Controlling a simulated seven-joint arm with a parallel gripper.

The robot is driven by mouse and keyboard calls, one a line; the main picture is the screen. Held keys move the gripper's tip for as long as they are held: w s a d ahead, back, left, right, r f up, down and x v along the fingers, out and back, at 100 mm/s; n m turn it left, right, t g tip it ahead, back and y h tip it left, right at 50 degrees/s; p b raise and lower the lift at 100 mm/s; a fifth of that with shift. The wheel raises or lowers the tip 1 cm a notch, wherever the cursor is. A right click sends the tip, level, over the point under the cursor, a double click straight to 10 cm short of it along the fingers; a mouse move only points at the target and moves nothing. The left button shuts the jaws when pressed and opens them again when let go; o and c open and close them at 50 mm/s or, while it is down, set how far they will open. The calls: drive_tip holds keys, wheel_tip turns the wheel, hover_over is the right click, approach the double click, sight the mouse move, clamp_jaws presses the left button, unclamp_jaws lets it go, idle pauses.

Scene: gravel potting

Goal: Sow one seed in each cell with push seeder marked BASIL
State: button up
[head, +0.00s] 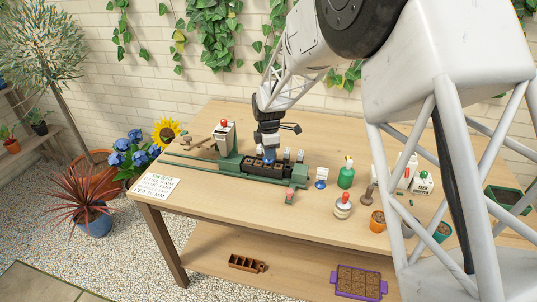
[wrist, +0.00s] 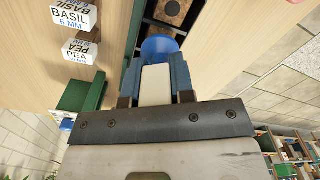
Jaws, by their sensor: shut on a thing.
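My gripper (head: 267,143) is over the dark cell tray (head: 250,170) on the table. In the wrist view my gripper (wrist: 156,78) is shut on a seeder with a white body (wrist: 155,88) and a blue end (wrist: 160,46). No label can be read on the held seeder. Its blue end (head: 269,158) is close above the tray; I cannot tell if it touches. A brown cell (wrist: 173,8) shows just past it, and the other cells are partly hidden. A white block marked BASIL 6 MM (wrist: 74,14) and one marked PEA (wrist: 83,53) stand to the left in the wrist view.
The tray sits in a green fixture (head: 230,166) with long rails. A white box with a red top (head: 223,136) stands behind left. The table front is mostly clear.

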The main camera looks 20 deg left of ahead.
drive_tip(key=shift+r, duration=0.55)
drive_tip(key=shift+d+r, duration=0.25)
drive_tip(key=shift+d, duration=0.7)
drive_tip(key=shift+d+r, duration=0.25)
drive_tip(key=shift+d, duration=0.7)
drive_tip(key=shift+f, duration=0.2)
drive_tip(key=shift+f, duration=1.15)
drive_tip(key=shift+f, duration=0.7)
idle(0.4)
drive_tip(key=shift+r, duration=0.2)
